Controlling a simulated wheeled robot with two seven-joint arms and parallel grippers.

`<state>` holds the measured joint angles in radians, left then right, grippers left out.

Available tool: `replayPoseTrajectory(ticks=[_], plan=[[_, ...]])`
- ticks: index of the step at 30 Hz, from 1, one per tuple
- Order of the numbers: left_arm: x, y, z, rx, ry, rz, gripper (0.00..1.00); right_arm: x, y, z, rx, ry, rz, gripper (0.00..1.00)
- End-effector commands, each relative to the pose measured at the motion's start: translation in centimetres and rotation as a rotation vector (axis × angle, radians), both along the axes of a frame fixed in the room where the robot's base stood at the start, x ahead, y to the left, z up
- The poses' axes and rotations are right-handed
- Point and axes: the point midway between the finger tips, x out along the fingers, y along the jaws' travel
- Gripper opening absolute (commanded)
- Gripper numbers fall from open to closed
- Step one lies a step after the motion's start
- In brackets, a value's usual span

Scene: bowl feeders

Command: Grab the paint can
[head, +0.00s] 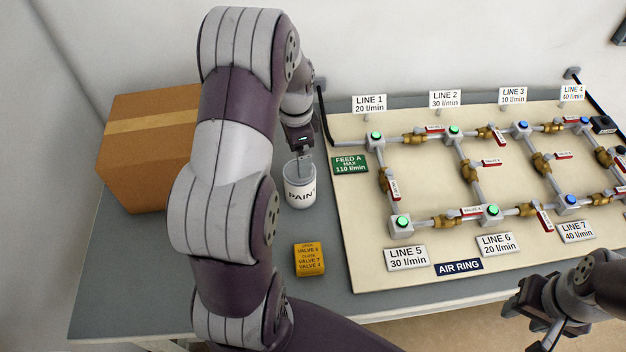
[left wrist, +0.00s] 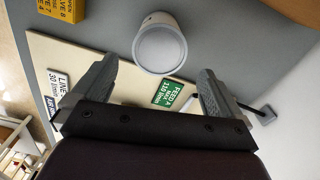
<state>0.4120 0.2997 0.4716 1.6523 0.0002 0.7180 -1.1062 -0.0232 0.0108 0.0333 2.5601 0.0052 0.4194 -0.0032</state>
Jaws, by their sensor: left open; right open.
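The white paint can (head: 300,194), lettered PAINT, stands upright on the grey table left of the board. My left gripper (head: 304,160) is directly above it, with its fingers overlapping the can's top edge in the head view. In the left wrist view the can (left wrist: 161,46) lies just beyond the open fingertips of the left gripper (left wrist: 157,74), roughly centred between them. The fingers do not grip it. My right gripper (head: 522,322) is open and empty at the lower right, near the table's front edge, far from the can.
A cardboard box (head: 148,150) stands at the left, behind my left arm. A yellow block (head: 309,259) with valve text sits in front of the can. The cream AIR RING board (head: 345,225) with pipes, valves and labels is close on the can's right.

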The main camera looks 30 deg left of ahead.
Motion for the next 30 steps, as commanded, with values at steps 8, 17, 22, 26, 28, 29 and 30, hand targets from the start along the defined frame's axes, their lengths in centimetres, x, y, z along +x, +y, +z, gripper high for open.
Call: replayPoseTrajectory(ticks=[8,17,22,26,28,29,30], plan=[[0.0,0.4,-5.9,-0.003,0.006,-0.023,1.00,0.0,0.0,0.7,0.000,0.000,0.000,0.43],[-0.3,0.4,-10.3,-0.002,0.005,-0.022,1.00,0.0,0.0,2.0,0.000,0.000,0.000,0.43],[-0.2,0.4,-12.3,0.000,0.001,-0.022,1.00,0.0,0.0,2.0,0.000,0.000,0.000,0.43],[-0.2,0.4,-12.4,0.000,0.000,-0.022,1.00,0.0,0.0,1.9,0.000,0.000,0.000,0.43],[-0.2,0.4,-12.4,0.000,0.000,-0.022,0.97,0.0,0.0,1.9,0.000,0.000,0.000,0.43],[-0.2,0.4,-12.4,0.000,0.000,-0.022,0.87,0.0,0.0,1.9,0.000,0.000,0.000,0.43],[-0.2,0.4,-12.4,0.000,0.000,-0.022,0.74,0.0,0.0,1.9,0.000,0.000,0.000,0.43]])
